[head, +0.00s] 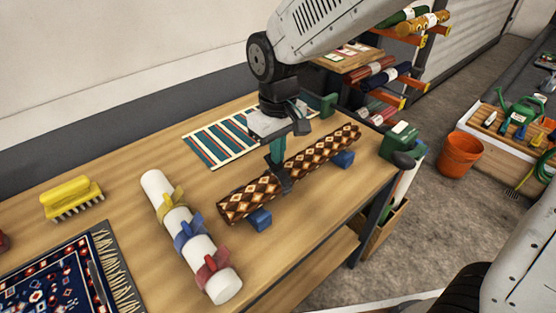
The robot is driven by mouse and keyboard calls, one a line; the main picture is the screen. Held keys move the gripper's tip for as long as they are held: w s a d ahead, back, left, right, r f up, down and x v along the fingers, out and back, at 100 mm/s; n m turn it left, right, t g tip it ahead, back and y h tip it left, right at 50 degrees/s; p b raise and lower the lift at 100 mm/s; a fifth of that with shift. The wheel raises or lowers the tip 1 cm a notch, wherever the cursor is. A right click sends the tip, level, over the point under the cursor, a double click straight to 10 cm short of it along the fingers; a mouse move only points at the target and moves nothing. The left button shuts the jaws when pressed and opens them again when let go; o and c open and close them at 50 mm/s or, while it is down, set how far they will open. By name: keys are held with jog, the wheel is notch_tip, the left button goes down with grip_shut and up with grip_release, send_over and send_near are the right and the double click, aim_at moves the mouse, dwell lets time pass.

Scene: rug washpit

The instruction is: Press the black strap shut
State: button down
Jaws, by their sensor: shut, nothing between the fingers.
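A rolled rug (243,197) with a brown, cream and dark diamond pattern lies on blue supports on the wooden table. The black strap (286,184) is around its middle, at the near side of the roll; whether its end is fastened cannot be told at this size. My gripper (278,161) points down, shut and empty, directly above the strap. Its fingertips look close to or touching the strap or roll; contact cannot be told. The gripper hides part of the roll's upper side.
Blue supports (259,219) hold the roll. A white tube (222,285) with yellow, blue and red straps lies to the left. A yellow brush (71,197), a striped mat (213,144) and a green box (399,143) stand around. Bare table lies in front of the roll.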

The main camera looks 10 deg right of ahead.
dwell(0.5)
notch_tip(320, 180, up, 8)
dwell(0.8)
jog(key=shift+f, duration=0.1)
jog(key=s+d+r+m+t, duration=0.1)
jog(key=s+d+m, duration=0.5)
jog(key=s+d, duration=1.3)
jog(key=shift+s+d+r+m, duration=0.25)
jog(key=shift+d+r+m, duration=0.2)
jog(key=shift+d, duration=0.5)
